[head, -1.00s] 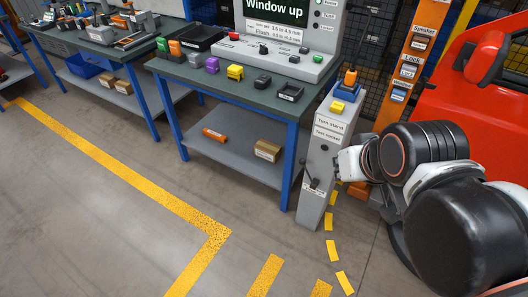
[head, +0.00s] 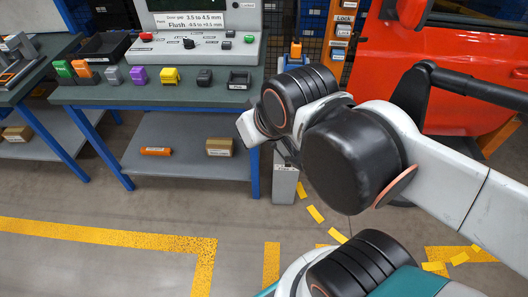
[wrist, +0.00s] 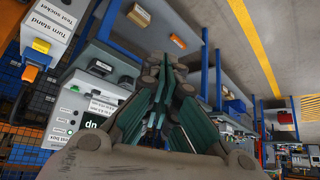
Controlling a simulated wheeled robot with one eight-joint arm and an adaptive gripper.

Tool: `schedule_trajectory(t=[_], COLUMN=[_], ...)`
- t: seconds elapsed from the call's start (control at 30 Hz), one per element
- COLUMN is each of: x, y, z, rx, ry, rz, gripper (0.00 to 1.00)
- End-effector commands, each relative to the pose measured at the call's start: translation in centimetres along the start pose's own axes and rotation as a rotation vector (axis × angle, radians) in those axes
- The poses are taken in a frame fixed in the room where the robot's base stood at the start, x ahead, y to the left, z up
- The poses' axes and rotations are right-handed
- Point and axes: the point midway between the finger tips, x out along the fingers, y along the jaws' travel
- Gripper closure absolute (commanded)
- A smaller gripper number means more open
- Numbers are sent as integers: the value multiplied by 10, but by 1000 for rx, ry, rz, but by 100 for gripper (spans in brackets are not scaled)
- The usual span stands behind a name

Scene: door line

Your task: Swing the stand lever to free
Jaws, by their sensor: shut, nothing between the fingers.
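My gripper (wrist: 160,88) shows in the wrist view, shut and empty, apart from the stand. Its fingers are hidden in the head view.
A workbench (head: 190,95) with blue legs carries coloured blocks and a grey console (head: 190,47). A red door (head: 455,60) stands at the right, and an orange post (head: 341,40) behind the stand. Floor in front of the bench is clear, with yellow markings (head: 100,232).

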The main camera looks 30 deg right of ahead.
Motion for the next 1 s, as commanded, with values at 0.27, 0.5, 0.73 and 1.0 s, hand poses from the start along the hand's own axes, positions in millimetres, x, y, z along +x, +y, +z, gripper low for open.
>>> schedule_trajectory(t=[0.27,0.5,0.73,1.0], x=[7,35,81,154], y=[6,23,42,64], z=[-20,-68,-110,-146], rx=[-72,-259,-439,-637], ry=[-43,-164,-297,-463], rz=[23,75,117,145], gripper=[100,100,100,100])
